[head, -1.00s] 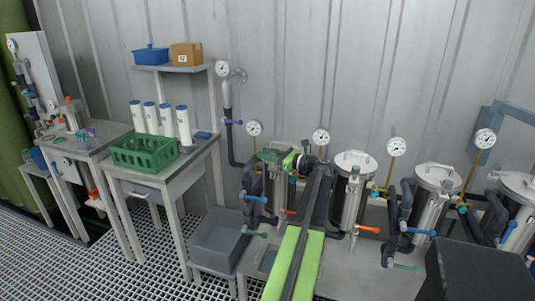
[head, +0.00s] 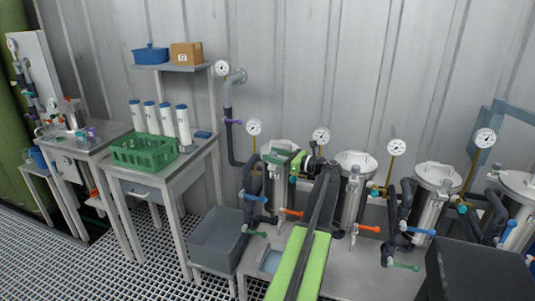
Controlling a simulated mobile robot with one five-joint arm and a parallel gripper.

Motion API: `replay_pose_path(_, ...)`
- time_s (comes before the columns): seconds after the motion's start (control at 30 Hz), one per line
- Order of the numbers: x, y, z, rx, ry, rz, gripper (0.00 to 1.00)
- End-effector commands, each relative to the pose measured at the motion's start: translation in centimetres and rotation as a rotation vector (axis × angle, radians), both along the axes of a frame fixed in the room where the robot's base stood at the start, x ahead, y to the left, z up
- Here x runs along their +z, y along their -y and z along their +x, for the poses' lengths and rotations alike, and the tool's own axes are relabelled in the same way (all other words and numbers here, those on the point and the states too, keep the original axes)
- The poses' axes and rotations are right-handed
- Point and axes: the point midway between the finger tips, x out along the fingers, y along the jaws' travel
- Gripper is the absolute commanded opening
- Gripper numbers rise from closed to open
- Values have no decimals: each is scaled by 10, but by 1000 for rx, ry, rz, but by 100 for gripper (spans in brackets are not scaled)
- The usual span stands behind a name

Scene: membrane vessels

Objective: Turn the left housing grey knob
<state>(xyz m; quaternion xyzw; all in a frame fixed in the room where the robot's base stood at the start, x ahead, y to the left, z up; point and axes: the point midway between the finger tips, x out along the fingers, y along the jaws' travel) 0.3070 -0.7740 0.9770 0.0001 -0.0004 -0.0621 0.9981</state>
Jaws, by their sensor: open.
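The left housing (head: 279,188) is a steel cylinder with a pale lid (head: 284,146), standing at the left end of the row of housings. My gripper (head: 284,159) is at the upper front of this housing, just below the lid. Its green parts and the dark end of my arm cover part of the rim. The jaws are open, and nothing is seen held between them. I cannot make out the grey knob of the left housing; my gripper or arm may hide it. Whether the jaws touch it cannot be told.
Further housings (head: 353,195) stand close on the right, with dark pipes and coloured valve handles. An orange handle (head: 290,212) and a blue handle (head: 254,197) sit near the left housing. A grey bin (head: 219,240) and a bench with a green crate (head: 145,150) are left.

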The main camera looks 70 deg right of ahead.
Motion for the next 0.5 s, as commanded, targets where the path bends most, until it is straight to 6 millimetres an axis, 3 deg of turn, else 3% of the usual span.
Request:
replay_pose_path(0.3,0,-11,-91,-4,1,0,52)
replay_pose_path(0.5,0,-15,-129,-2,1,0,52)
